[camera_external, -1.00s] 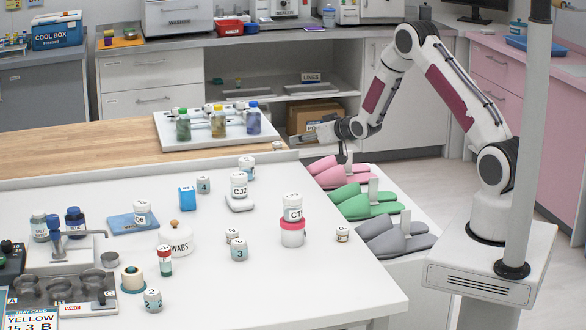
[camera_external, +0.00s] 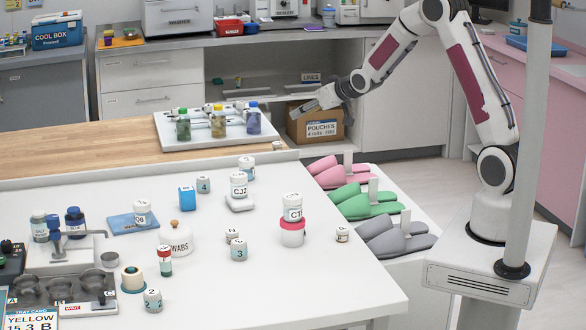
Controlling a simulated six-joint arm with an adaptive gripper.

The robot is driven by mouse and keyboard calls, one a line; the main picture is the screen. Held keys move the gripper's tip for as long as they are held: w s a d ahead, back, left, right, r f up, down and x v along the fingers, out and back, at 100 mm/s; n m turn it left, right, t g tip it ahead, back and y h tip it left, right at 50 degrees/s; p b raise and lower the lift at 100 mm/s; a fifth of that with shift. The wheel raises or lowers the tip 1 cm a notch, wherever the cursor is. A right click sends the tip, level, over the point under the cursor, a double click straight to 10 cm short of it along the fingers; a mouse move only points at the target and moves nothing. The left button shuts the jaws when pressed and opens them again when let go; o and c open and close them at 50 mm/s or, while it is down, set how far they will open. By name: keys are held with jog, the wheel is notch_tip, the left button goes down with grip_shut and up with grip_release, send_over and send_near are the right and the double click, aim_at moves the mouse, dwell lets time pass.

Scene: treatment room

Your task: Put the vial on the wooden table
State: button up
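A small vial-like container (camera_external: 165,262) with a red cap and a white and green body stands upright on the white table, in front of the white swabs jar. The wooden table (camera_external: 80,150) is the light brown top at the back left, behind the white table. My gripper (camera_external: 302,112) is raised in front of the back shelf, right of the bottle tray and well away from the small vial. Its fingers point left and slightly down. It is too small to tell whether they are open or shut, and I see nothing clearly held.
A white tray (camera_external: 212,145) with several bottles stands on the wooden top. The white table (camera_external: 300,285) holds several labelled jars, a blue box (camera_external: 187,198) and a metal-cup stand at the left. Pink, green and grey slippers (camera_external: 395,240) lie right of it. A pouches carton (camera_external: 330,122) sits behind my gripper.

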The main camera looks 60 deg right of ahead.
jog(key=s+a+r+g+y, duration=0.1)
jog(key=s+a+r, duration=0.3)
jog(key=s+a, duration=0.15)
jog(key=s+a+r+n+g, duration=0.1)
jog(key=s+a+r, duration=0.25)
jog(key=s, duration=0.35)
jog(key=s+a+r+g+y, duration=0.1)
jog(key=s+a+r, duration=0.2)
jog(key=s+a, duration=0.25)
jog(key=s+a+n+g, duration=0.1)
jog(key=s+a, duration=0.2)
jog(key=s, duration=0.9)
jog(key=s+a+f+g+y, duration=0.1)
jog(key=s+a, duration=0.3)
jog(key=s, duration=0.8)
jog(key=shift+s+a+f+n+g, duration=0.2)
jog(key=shift+n+g, duration=0.1)
jog(key=shift+n, duration=0.1)
